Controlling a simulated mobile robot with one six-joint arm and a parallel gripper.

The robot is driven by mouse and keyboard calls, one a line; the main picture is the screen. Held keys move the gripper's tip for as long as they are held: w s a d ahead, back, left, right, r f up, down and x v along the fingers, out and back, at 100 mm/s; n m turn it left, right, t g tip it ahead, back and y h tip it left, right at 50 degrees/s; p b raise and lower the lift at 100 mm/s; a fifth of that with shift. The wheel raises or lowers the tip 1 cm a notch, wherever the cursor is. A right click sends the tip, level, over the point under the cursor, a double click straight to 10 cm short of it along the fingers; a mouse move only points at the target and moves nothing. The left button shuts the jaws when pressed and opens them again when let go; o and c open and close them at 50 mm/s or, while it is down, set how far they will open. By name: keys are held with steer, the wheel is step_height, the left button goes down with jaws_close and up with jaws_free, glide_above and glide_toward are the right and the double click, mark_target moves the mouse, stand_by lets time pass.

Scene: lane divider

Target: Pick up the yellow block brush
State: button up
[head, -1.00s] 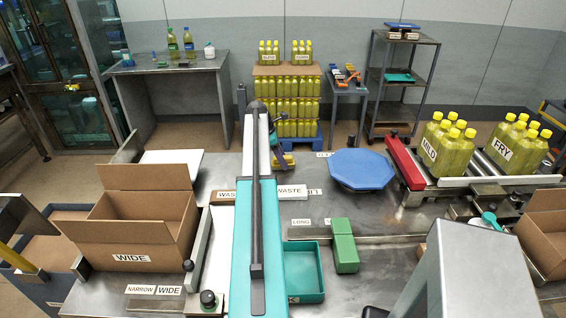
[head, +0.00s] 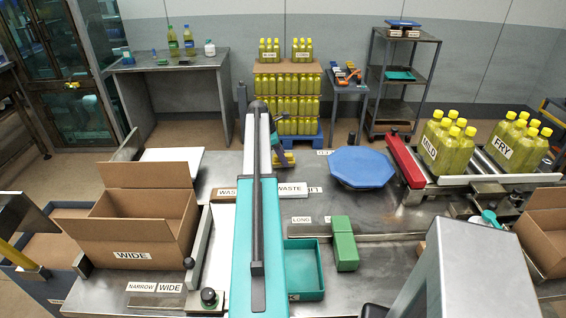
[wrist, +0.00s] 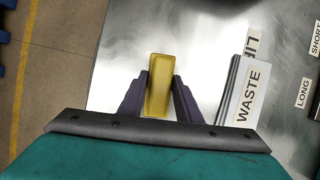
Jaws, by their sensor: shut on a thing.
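The yellow block brush (wrist: 158,85) is a narrow yellow block in the middle of the wrist view. My gripper (wrist: 160,82) has its two dark fingers on either side of it and is shut on it. In the head view the yellow block (head: 284,159) shows low at my gripper (head: 280,152), beyond the teal arm link, near the far edge of the steel bench. My arm hides part of the gripper there. I cannot tell whether the block touches the bench.
A WASTE-labelled divider (wrist: 246,98) stands right of the gripper. A blue octagonal plate (head: 362,167), a green block (head: 344,243) and a teal tray (head: 320,258) are to the right. A WIDE carton (head: 132,228) is at left. MILD bottles (head: 448,150) stand farther right.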

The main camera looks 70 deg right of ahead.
steer(key=shift+r, duration=0.1)
steer(key=shift+r+b, duration=0.75)
steer(key=shift+r, duration=0.65)
steer(key=shift+a+r, duration=0.2)
steer(key=shift+r, duration=0.05)
steer(key=w+a+b, duration=0.1)
steer(key=a, duration=0.4)
steer(key=a+r+b, duration=0.1)
steer(key=a, duration=0.4)
steer(key=w+a+b, duration=0.1)
steer(key=a+b, duration=0.1)
steer(key=a, duration=0.3)
steer(key=shift+w+a+r, duration=0.2)
steer(key=shift+w+r, duration=0.05)
steer(key=shift+w, duration=0.05)
steer(key=o, duration=0.5)
steer(key=c, duration=0.4)
steer(key=shift+o, duration=0.2)
steer(key=shift+r, duration=0.1)
